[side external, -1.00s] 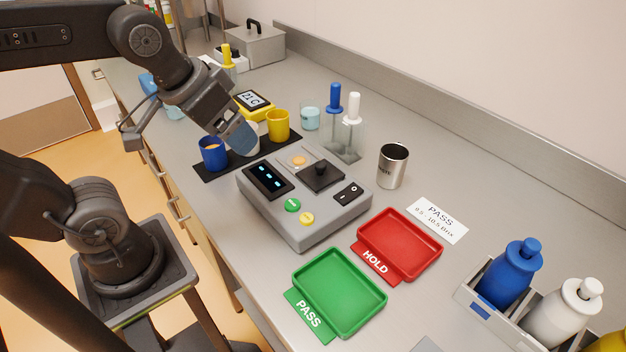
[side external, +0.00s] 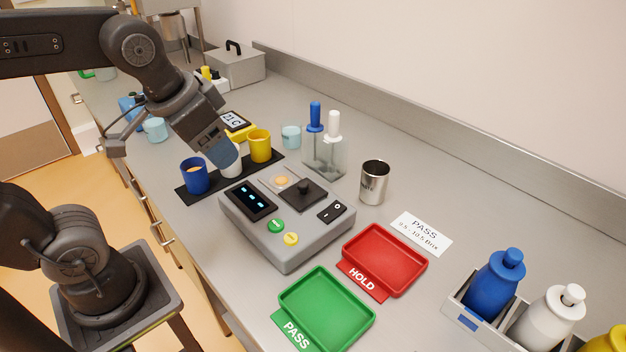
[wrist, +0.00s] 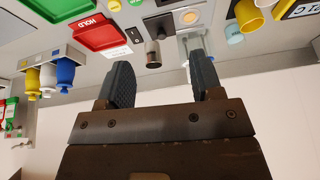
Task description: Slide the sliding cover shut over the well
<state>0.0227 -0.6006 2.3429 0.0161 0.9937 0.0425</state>
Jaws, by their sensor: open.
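The sliding cover (side external: 303,193) is a dark square plate with a black knob, on top of the grey instrument (side external: 290,240). The round amber well (side external: 282,181) lies uncovered beside it, toward the back left. The wrist view shows the well (wrist: 189,17) near the top edge, with the dark cover (wrist: 158,25) to its left. My gripper (side external: 226,158) is above the cups, left of the well and apart from the cover. In the wrist view my gripper (wrist: 162,80) has its two fingers spread with nothing between them.
A blue cup (side external: 195,176), a white cup (side external: 231,168) and a yellow cup (side external: 260,146) stand on a black mat close to my gripper. Two droppers in a clear holder (side external: 324,155) and a steel cup (side external: 374,183) stand behind the instrument. Red (side external: 385,258) and green (side external: 327,308) trays lie in front.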

